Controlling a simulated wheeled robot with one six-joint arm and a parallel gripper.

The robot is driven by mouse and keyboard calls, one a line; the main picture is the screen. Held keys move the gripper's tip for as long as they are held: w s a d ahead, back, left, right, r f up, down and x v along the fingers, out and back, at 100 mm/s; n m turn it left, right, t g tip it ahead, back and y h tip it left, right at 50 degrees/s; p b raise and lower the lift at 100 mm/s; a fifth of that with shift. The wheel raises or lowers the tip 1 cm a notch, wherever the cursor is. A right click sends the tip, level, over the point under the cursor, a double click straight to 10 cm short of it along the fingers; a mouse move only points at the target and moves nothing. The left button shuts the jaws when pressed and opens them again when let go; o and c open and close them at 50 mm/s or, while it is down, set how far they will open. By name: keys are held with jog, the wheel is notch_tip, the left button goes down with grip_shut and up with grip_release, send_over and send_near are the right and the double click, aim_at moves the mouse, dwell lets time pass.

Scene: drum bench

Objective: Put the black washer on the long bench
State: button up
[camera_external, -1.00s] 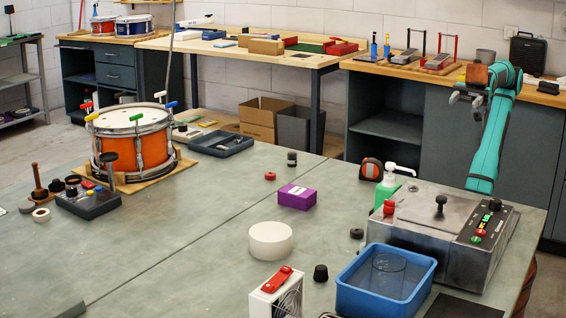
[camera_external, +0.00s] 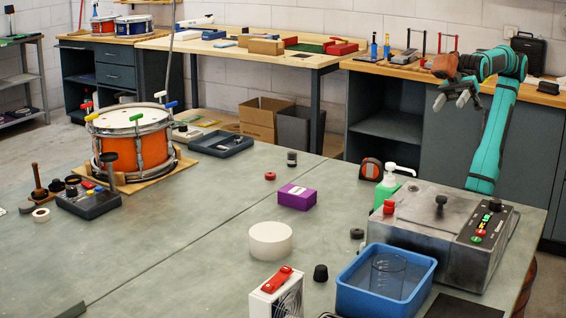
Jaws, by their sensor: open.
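My gripper (camera_external: 450,101) is at the upper right, raised above and behind the machine, well away from the ring. Its fingers are apart and nothing shows between them. A wood-topped bench (camera_external: 385,70) runs along the back wall behind my arm, and another wood-topped bench (camera_external: 225,52) stands further left. I cannot tell which surface is the long bench.
The metal machine (camera_external: 425,215), a blue bin (camera_external: 350,300), a green pump bottle (camera_external: 387,190) and a tape measure (camera_external: 370,171) crowd the table's right side. A purple box (camera_external: 297,197), white roll (camera_external: 270,241) and black stopper (camera_external: 321,273) stand nearby.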

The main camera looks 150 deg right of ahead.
jog(key=w+d+f+m+g, duration=0.1)
jog(key=w+d+m+g, duration=0.15)
jog(key=w, duration=0.35)
jog(key=w+d+f+m+g+y, duration=0.1)
jog(key=w+d+m+g, duration=0.1)
jog(key=w+m, duration=0.25)
jog(key=w+d+f+m+g, duration=0.1)
jog(key=w+d+m+g, duration=0.15)
jog(key=w, duration=0.35)
jog(key=m+g+y, duration=0.4)
jog(key=m+g, duration=0.1)
jog(key=m, duration=0.4)
send_near(356, 230)
jog(key=x, duration=0.8)
jog(key=shift+a, duration=0.1)
jog(key=c, duration=1.1)
jog(key=shift+c, duration=0.2)
